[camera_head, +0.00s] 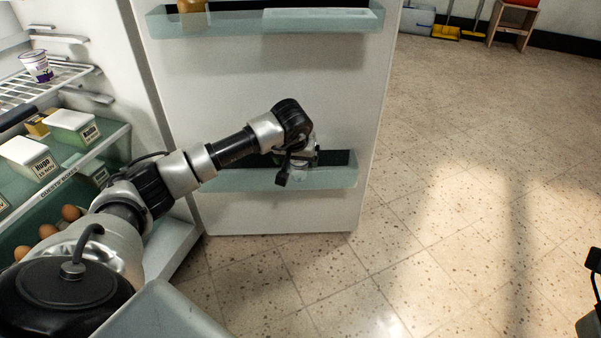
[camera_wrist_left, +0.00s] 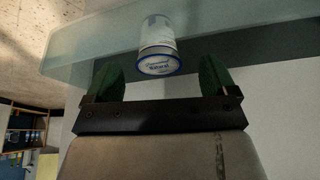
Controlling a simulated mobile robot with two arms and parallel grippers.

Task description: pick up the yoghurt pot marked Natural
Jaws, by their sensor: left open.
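The white yoghurt pot marked Natural (camera_wrist_left: 157,45) shows in the left wrist view, its label facing the camera. It sits in the lower door shelf and appears between and beyond the two green-tipped fingers of my left gripper (camera_wrist_left: 162,82). The gripper is open, and neither finger appears to touch the pot. In the head view my left gripper (camera_head: 297,168) is at the lower door shelf (camera_head: 225,179), and I cannot make out the pot clearly behind it.
The open fridge door (camera_head: 268,95) has an upper shelf (camera_head: 230,22) with a white tray. Inside the fridge at left are another pot (camera_head: 36,66) on a wire rack, labelled tubs (camera_head: 73,126) and eggs (camera_head: 71,213).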

